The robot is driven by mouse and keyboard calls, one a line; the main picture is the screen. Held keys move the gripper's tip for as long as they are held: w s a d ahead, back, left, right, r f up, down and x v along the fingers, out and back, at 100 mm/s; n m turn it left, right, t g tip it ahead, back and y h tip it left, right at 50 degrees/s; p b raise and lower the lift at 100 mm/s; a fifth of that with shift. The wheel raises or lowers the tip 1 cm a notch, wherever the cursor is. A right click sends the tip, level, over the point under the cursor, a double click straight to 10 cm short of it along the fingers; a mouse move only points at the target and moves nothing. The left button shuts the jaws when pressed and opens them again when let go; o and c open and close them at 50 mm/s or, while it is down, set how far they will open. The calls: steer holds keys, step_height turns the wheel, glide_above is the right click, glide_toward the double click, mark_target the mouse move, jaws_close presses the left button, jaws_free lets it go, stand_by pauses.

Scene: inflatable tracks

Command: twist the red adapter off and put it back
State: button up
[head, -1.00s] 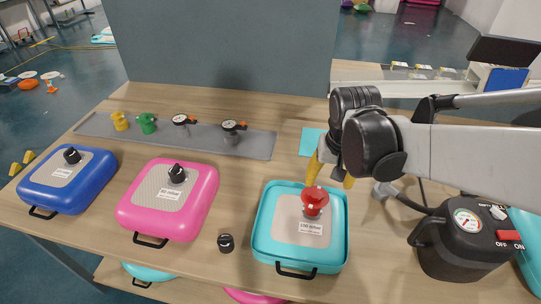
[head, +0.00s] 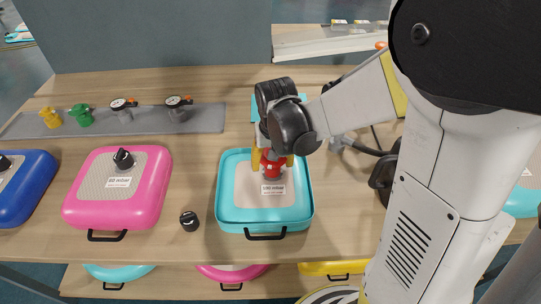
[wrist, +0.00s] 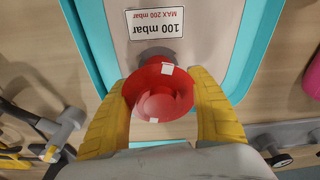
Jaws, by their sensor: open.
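The red adapter (head: 271,165) sits on the valve of the teal inflatable track (head: 226,205), which has a 100 mbar label. In the wrist view the red adapter (wrist: 160,93) shows as a round flanged cup with a small white mark on its rim. My gripper (head: 272,160) is over the adapter with its yellow fingers pointing down. In the wrist view my gripper (wrist: 163,105) has one finger on each side of the adapter, close to its rim. The jaws are open; whether a finger touches the rim is unclear. The grey valve is mostly hidden under the adapter.
A black cap (head: 189,221) lies on the table left of the teal track. A pink track (head: 75,205) and a blue track (head: 35,200) lie farther left. Yellow (head: 50,117) and green (head: 82,115) adapters and two gauges stand on the grey strip (head: 215,118) behind.

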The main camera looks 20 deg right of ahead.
steer(key=c, duration=1.3)
steer(key=m, duration=0.4)
steer(key=shift+d+m+h, duration=0.1)
steer(key=shift+m+h, duration=0.2)
steer(key=shift+m, duration=0.4)
steer(key=m, duration=0.2)
steer(key=shift+s+m+g, duration=0.1)
steer(key=shift+m+g, duration=0.2)
steer(key=m, duration=0.2)
steer(key=shift+s+d+m+h, duration=0.1)
steer(key=shift+m+h, duration=0.2)
steer(key=shift+b, duration=0.3)
